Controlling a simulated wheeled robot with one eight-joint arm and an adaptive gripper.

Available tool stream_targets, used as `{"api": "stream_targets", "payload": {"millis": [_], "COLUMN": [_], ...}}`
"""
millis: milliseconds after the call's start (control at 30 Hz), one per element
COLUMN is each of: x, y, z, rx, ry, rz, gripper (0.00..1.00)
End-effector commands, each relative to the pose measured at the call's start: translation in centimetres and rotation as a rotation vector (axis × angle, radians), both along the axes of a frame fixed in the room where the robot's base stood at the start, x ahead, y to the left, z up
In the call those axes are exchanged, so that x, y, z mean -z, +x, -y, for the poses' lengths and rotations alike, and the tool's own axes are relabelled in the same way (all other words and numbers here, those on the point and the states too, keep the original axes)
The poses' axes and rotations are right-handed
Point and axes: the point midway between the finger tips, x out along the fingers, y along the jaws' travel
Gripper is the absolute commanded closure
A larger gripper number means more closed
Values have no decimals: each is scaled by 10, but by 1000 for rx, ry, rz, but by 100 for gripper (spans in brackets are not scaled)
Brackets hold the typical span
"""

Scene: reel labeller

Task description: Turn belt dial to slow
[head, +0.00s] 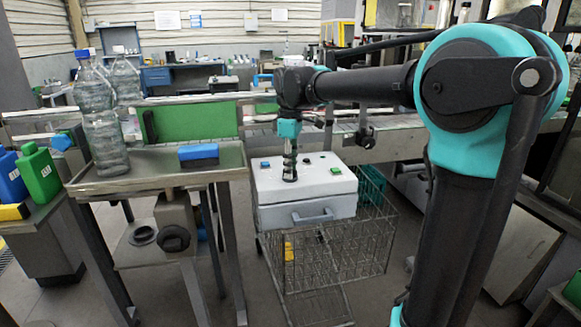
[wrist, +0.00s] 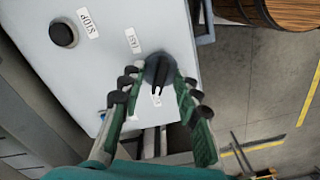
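The belt dial (wrist: 158,70) is a round black knob on a white panel, with a pale pointer mark facing the bottom of the wrist view. One white label (wrist: 133,40) is up and left of it, and another (wrist: 156,97) is below it near the pointer. Both are too small to read surely. My gripper (wrist: 158,80) is open, with one green finger on each side of the dial. The right finger overlaps the dial's edge; contact is unclear. In the head view, my gripper (head: 289,165) points down at the white control box (head: 306,189), hiding the dial.
A black button (wrist: 63,33) beside a STOP label sits on the panel. In the head view, the box has a blue button (head: 265,164) and a green button (head: 335,171). A wire cart (head: 330,250) stands below. A steel table (head: 135,180) with bottles is left.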

Motion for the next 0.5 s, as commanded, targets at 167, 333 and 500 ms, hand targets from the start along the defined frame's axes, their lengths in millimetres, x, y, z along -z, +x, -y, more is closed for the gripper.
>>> {"api": "stream_targets", "payload": {"millis": [167,333,500], "x": [0,-14,-46], "y": [0,0,0], "z": [0,0,0], "rx": [0,0,0], "ry": [0,0,0], "rz": [0,0,0], "gripper": [68,68,68]}}
